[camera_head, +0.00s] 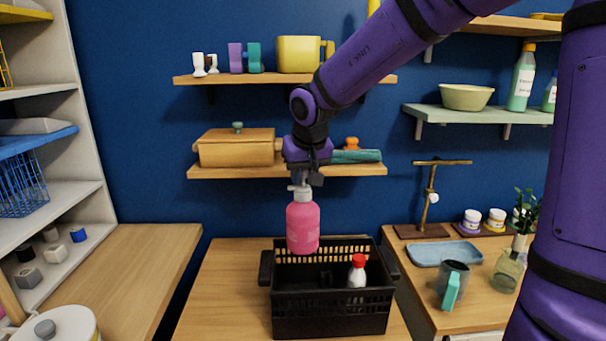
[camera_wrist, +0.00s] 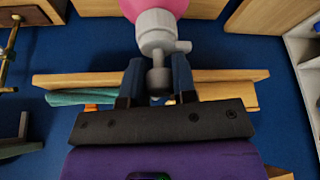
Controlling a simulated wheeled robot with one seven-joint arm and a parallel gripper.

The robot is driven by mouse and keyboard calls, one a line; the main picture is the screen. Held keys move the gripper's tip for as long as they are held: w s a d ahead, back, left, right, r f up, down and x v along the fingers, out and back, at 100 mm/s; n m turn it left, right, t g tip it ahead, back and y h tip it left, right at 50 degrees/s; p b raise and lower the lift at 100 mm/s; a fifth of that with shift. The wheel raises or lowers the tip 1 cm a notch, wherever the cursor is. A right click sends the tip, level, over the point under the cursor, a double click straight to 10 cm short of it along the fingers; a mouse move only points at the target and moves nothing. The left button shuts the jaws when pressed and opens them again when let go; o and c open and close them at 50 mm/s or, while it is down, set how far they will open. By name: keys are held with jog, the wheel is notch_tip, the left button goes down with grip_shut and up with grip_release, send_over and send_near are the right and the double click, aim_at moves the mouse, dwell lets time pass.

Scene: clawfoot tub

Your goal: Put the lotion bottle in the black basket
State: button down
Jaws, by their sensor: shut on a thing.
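The lotion bottle (camera_head: 303,228) is pink with a pale grey pump top and hangs upright above the black basket. My gripper (camera_head: 304,181) is shut on its pump top. In the wrist view my gripper (camera_wrist: 157,82) has a finger on each side of the grey pump, and the pink body of the lotion bottle (camera_wrist: 155,7) shows at the top edge. The black basket (camera_head: 330,313) stands on the wooden counter below. The bottle's lower end overlaps the basket's back rim in the picture; I cannot tell its exact height above it.
A small white bottle with a red cap (camera_head: 357,272) stands inside the basket on the right. A dark mug (camera_head: 453,284) and a blue tray (camera_head: 444,254) are on the right counter. Wall shelves with a wooden box (camera_head: 236,150) are behind my gripper. The left counter is mostly clear.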

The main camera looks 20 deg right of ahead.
jog(key=shift+f, duration=0.1)
jog(key=shift+f, duration=10.5)
jog(key=c, duration=0.8)
grip_release()
jog(key=shift+r, duration=0.15)
jog(key=shift+r, duration=4.3)
